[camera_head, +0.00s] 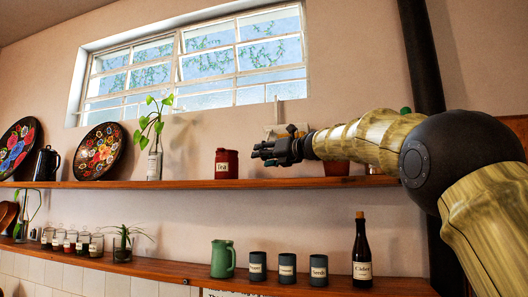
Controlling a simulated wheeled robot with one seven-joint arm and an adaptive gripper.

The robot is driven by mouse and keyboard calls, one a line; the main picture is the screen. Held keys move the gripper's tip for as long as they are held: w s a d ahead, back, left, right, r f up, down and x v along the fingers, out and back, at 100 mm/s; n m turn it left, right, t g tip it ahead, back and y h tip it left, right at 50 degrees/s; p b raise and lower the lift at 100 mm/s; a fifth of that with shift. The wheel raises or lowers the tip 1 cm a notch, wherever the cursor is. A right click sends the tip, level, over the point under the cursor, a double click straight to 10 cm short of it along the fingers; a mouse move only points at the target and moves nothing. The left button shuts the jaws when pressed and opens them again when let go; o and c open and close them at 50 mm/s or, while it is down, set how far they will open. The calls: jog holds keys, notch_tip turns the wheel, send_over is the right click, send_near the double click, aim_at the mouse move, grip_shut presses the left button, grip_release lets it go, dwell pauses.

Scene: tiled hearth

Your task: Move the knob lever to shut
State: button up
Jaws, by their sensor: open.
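My gripper (262,152) is at the end of my arm, which reaches in from the right, above the upper wooden shelf. It is dark and small in the picture, points left, and is open with nothing seen between its fingers. I cannot make out a knob lever anywhere in this view. A pale object (272,130) shows partly behind my gripper; what it is cannot be told. My arm hides part of the wall and the shelf's right end.
The upper shelf (100,185) holds painted plates (101,151), a dark pot (46,164), a plant bottle (154,164) and a red tin (227,163). The lower shelf (190,272) holds a green jug (222,258), dark canisters (287,267) and a bottle (362,252). A dark pipe (421,55) stands right.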

jog(key=shift+w+a, duration=0.15)
grip_shut()
